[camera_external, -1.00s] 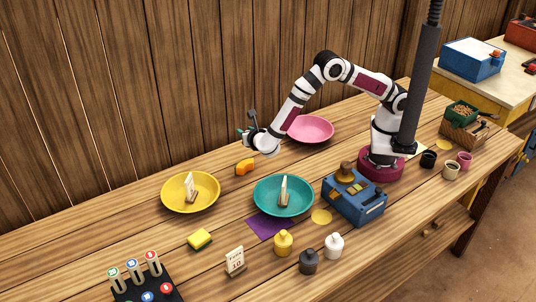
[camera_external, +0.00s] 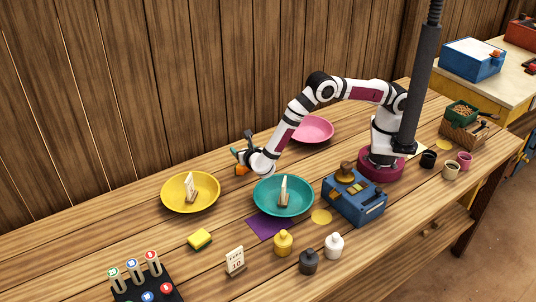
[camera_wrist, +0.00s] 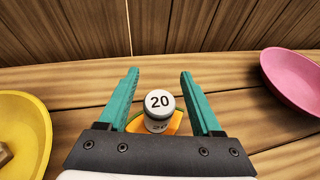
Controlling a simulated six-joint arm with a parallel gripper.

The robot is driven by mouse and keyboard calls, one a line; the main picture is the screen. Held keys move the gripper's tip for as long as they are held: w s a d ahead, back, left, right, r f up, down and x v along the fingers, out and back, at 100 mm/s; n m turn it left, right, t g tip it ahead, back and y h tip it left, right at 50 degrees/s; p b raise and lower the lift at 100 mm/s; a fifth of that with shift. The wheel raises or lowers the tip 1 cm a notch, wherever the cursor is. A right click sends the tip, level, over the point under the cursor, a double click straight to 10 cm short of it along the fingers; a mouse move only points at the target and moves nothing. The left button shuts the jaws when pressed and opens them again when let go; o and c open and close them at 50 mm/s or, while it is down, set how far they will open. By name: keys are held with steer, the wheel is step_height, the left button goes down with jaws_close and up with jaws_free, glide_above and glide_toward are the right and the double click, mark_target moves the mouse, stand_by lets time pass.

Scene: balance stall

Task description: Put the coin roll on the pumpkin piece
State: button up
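The coin roll (camera_wrist: 158,104) is a white cylinder marked "20", between my fingers in the wrist view. The orange pumpkin piece (camera_wrist: 176,122) shows directly around its lower end; the roll overlaps it, but I cannot tell whether it rests on it. My gripper (camera_wrist: 159,84) has two teal fingers spread apart, with a gap on each side of the roll. In the external view my gripper (camera_external: 241,152) is low over the pumpkin piece (camera_external: 241,170), which is partly hidden; I cannot make out the roll there.
A yellow dish (camera_external: 174,203) stands to the front left and a teal dish (camera_external: 268,207) to the front right, each holding a small card stand. A pink bowl (camera_external: 320,130) is behind my arm. The wooden wall (camera_external: 150,90) is close behind. A yellow sponge (camera_external: 199,239) lies nearer the front.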

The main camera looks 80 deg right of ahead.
steer(key=shift+r, duration=0.1)
steer(key=v, duration=1.2)
steer(key=s+d+r+m+g+y, duration=0.5)
steer(key=s+d+r+m+g, duration=0.55)
steer(key=s+d+m, duration=0.55)
steer(key=s+a+m+t+y, duration=0.1)
steer(key=s+m+y, duration=0.3)
steer(key=s+m, duration=0.3)
steer(key=s+r+m+t+y, duration=0.1)
steer(key=s+m+t+y, duration=0.1)
steer(key=s+m+y, duration=0.2)
steer(key=s+m, duration=0.3)
steer(key=shift+a+r, duration=0.35)
